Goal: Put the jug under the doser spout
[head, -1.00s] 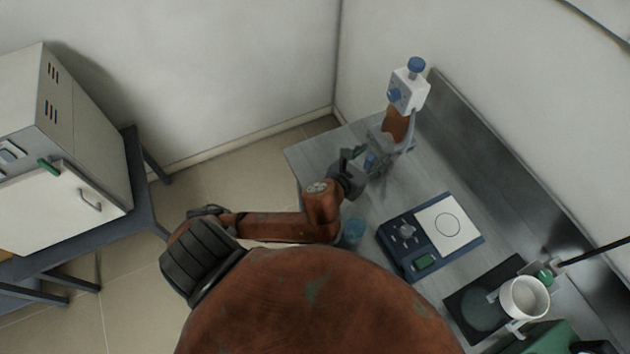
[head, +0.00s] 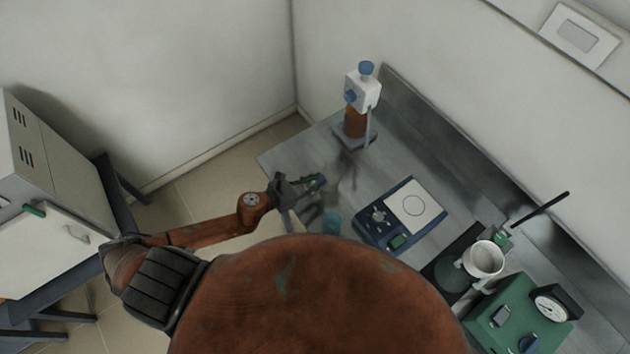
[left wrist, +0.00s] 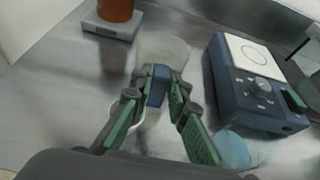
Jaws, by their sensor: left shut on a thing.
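The doser has a white head with blue knobs (head: 362,90) on a brown bottle (head: 355,122) and stands at the far end of the bench. Its spout is not clear to see. The jug is clear and faint; its body (left wrist: 163,48) shows ahead of the fingers in the left wrist view. My left gripper (head: 312,182) is shut on its blue handle (left wrist: 158,84). In the head view the jug lies in front of the doser, apart from its base. I cannot tell whether the jug touches the bench. My right gripper is not in view.
Bench between jug and doser is clear.

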